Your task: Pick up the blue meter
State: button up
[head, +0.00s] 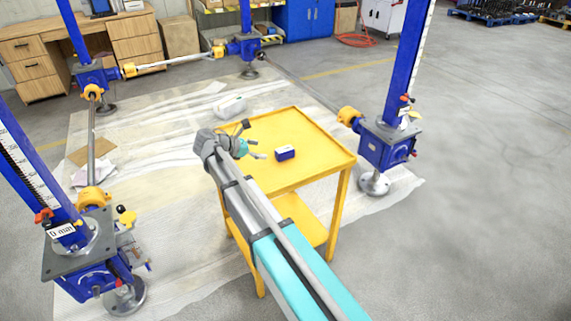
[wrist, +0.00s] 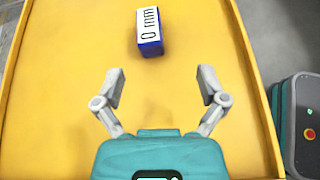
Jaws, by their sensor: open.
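The blue meter (head: 285,153) is a small blue block with a white face, sitting on the yellow table (head: 325,150).
Blue screw jacks with yellow couplings stand around the table, one to the right (head: 385,145) and one at the front left (head: 85,250). The tabletop around the meter is otherwise bare. A lower yellow shelf (head: 300,215) is under it. Wooden drawers (head: 35,60) stand at the back left.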

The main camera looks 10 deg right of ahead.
aim_at(281, 150)
jog(key=shift+w+a+f+n+t+h+b, duration=0.15)
jog(key=shift+w+a+n+t+h+b, duration=0.25)
jog(key=shift+w+a+n, duration=0.4)
jog(key=shift+s, duration=0.15)
jog(key=shift+b+x, duration=1.65)
jog(key=shift+x, duration=2.65)
jog(key=shift+b+x, duration=1.05)
jog(key=shift+x, duration=1.55)
jog(key=shift+s+f, duration=0.1)
jog(key=shift+s, duration=0.05)
grip_shut()
